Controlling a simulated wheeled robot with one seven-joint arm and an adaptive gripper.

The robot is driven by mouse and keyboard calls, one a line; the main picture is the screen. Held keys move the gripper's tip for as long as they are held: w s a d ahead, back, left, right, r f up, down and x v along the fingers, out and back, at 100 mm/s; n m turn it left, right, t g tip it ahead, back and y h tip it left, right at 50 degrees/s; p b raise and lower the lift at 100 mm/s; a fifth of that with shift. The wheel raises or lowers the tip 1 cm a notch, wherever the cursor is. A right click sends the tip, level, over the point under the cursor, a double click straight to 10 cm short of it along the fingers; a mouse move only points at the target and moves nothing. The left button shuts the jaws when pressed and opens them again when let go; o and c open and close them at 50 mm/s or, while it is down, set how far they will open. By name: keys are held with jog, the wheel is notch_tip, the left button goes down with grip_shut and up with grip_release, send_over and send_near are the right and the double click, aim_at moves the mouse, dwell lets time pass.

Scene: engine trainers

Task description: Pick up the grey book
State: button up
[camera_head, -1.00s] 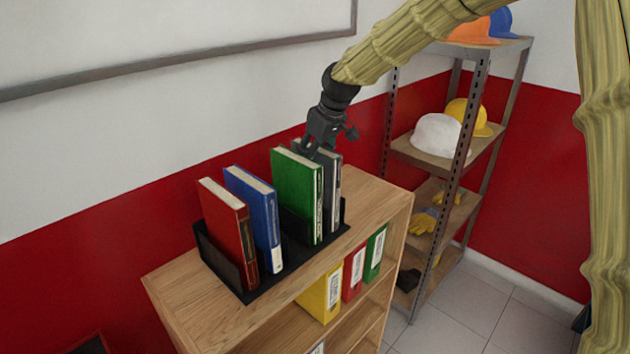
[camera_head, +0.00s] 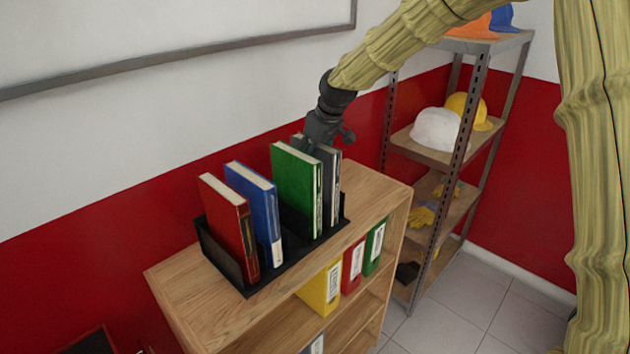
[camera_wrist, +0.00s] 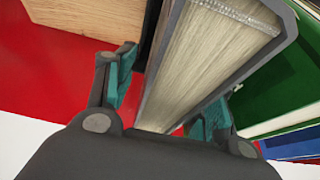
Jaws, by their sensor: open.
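The grey book (camera_head: 331,185) stands upright at the right end of a black book holder (camera_head: 247,291) on top of a wooden cabinet, right beside the green book. My gripper (camera_head: 320,141) is at the top of the grey book, coming from above and behind. In the wrist view the grey book (camera_wrist: 207,62) shows its page edges between the two teal-padded fingers of my open gripper (camera_wrist: 163,100). One finger is on the book's left side. The other is on the right, between it and the green book (camera_wrist: 268,60). Whether the pads touch it I cannot tell.
The green book (camera_head: 296,190), blue book (camera_head: 254,212) and red book (camera_head: 229,228) stand in the same holder. The wooden cabinet (camera_head: 375,200) has binders on a lower shelf. A metal rack (camera_head: 470,110) with helmets stands to the right. The wall is close behind.

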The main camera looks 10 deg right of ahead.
jog(key=shift+f, duration=0.1)
dwell(0.3)
grip_shut()
